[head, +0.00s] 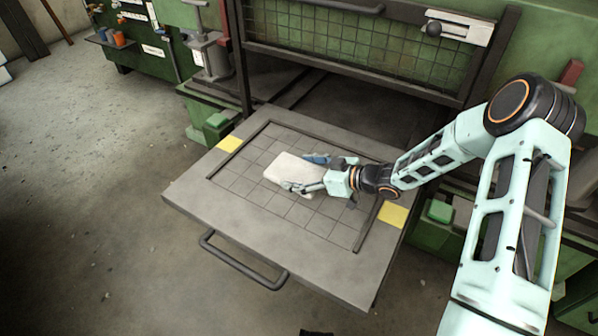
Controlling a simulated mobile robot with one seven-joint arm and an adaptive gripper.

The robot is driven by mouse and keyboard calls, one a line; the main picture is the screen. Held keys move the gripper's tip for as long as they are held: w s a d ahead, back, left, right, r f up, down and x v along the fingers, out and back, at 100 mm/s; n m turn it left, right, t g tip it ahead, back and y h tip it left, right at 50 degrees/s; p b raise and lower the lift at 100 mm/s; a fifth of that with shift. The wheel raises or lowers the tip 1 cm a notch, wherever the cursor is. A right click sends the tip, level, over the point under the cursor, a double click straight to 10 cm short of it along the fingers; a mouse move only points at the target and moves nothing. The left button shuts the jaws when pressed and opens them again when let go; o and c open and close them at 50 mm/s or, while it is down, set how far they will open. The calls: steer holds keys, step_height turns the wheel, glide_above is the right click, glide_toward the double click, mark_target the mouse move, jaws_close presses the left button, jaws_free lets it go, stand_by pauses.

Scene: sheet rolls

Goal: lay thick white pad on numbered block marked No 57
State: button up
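A thick white pad (290,168) is at the middle of a gridded grey tray (232,240), its long side running from upper left to lower right. My gripper (312,173) reaches in from the right at the pad's right end. One finger overlaps the pad's near edge and the other is by its far right corner. Whether the fingers press on the pad cannot be made out. A small blue piece (317,158) shows at the far finger. I cannot tell whether the pad rests on the tray or is slightly above it. No block with a readable number shows.
The tray has a raised dark rim, yellow patches (230,144) and (393,215) at two corners, and a front handle (240,262). Behind it is a green machine with a mesh guard (350,42). Bare grid lies left of and in front of the pad.

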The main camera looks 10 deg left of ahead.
steer(key=o, duration=0.4)
steer(key=shift+r, duration=0.3)
steer(key=p+v, duration=0.3)
steer(key=v, duration=0.9)
steer(key=shift+f, duration=0.15)
steer(key=shift+a, duration=0.1)
